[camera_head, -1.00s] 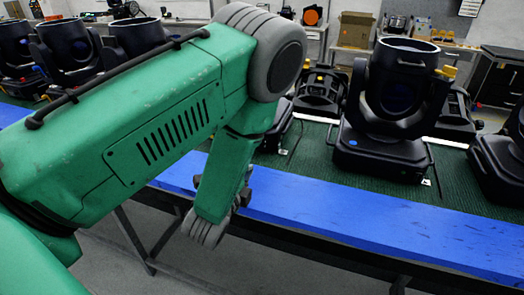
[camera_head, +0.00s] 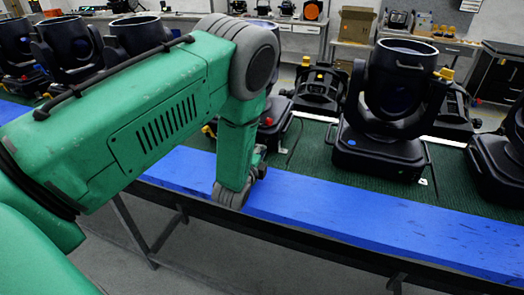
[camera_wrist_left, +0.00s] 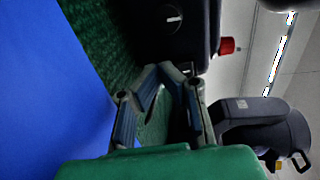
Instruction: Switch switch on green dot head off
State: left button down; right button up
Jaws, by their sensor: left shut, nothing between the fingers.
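No green dot shows on any head. In the left wrist view, my left gripper (camera_wrist_left: 160,71) is shut and empty, its fingertips together just below a dark fixture base (camera_wrist_left: 165,40). That base has a round switch (camera_wrist_left: 174,18) with a white line and a red knob (camera_wrist_left: 227,46) at its side. I cannot tell whether the fingertips touch the base. In the head view, my green left arm hides most of the gripper and part of a head with a red spot (camera_head: 269,121). A black head with a blue dot (camera_head: 352,142) stands to its right. My right gripper is not in view.
The heads stand on a green mat (camera_head: 315,165) with a blue strip (camera_head: 350,215) along the table's front edge. Several more heads stand at the left, and another head (camera_head: 500,160) is at the right edge. A cardboard box (camera_head: 355,27) sits on a bench behind.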

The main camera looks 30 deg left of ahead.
pick_arm(q)
jog(key=shift+w+f+b, duration=0.1)
jog(key=shift+f+b, duration=0.1)
jog(key=shift+b, duration=0.35)
jog(key=shift+r+y, duration=0.1)
jog(key=shift+y, duration=0.2)
jog(key=shift+w, duration=0.1)
jog(key=v, duration=1.2)
jog(key=shift+a+f, duration=0.1)
jog(key=shift+f, duration=0.15)
